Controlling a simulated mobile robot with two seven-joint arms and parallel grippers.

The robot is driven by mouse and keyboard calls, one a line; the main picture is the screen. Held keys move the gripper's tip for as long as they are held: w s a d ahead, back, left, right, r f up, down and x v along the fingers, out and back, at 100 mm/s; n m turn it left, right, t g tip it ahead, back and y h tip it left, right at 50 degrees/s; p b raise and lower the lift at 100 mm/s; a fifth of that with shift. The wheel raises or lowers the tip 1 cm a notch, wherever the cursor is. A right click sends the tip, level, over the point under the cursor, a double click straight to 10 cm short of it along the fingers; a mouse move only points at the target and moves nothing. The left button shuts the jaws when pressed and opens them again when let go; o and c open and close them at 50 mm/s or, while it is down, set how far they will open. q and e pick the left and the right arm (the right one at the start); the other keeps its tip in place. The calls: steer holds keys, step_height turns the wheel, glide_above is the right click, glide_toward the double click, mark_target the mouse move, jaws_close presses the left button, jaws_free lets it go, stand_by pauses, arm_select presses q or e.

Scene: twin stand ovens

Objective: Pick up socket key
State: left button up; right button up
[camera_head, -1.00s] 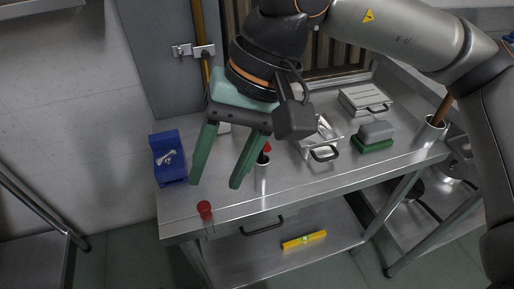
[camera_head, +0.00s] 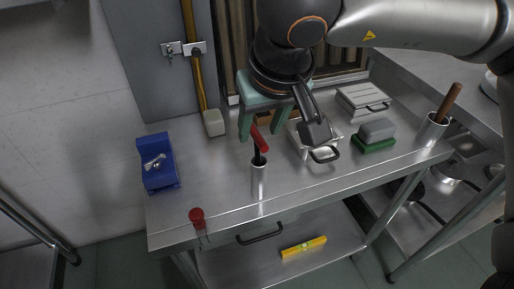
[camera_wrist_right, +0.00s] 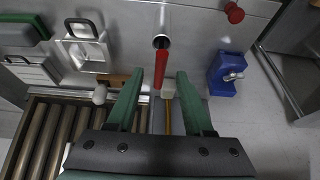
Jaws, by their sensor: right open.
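A tool with a red bar handle (camera_head: 260,139) and a dark shaft stands in a metal cup (camera_head: 259,180) on the steel table; it looks like the socket key. The cup also shows in the right wrist view (camera_wrist_right: 161,41), with the red handle (camera_wrist_right: 158,76) pointing toward the gripper. My right gripper (camera_head: 259,134) is open, its green fingers behind the handle in the head view. In the right wrist view the handle shows between the open fingertips (camera_wrist_right: 160,72), with no clear contact. My left gripper is out of view.
A blue block with a metal piece (camera_head: 158,165) stands left, a red knob (camera_head: 197,215) at the front edge. A tray (camera_head: 322,153), a green-based block (camera_head: 375,136), a silver case (camera_head: 362,101) and a cup (camera_head: 432,130) stand right. The front middle is mostly clear.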

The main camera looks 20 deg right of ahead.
mark_target(258, 136)
steer(key=x, duration=0.4)
steer(key=shift+f+b, duration=0.3)
steer(key=shift+f, duration=0.1)
jaws_close()
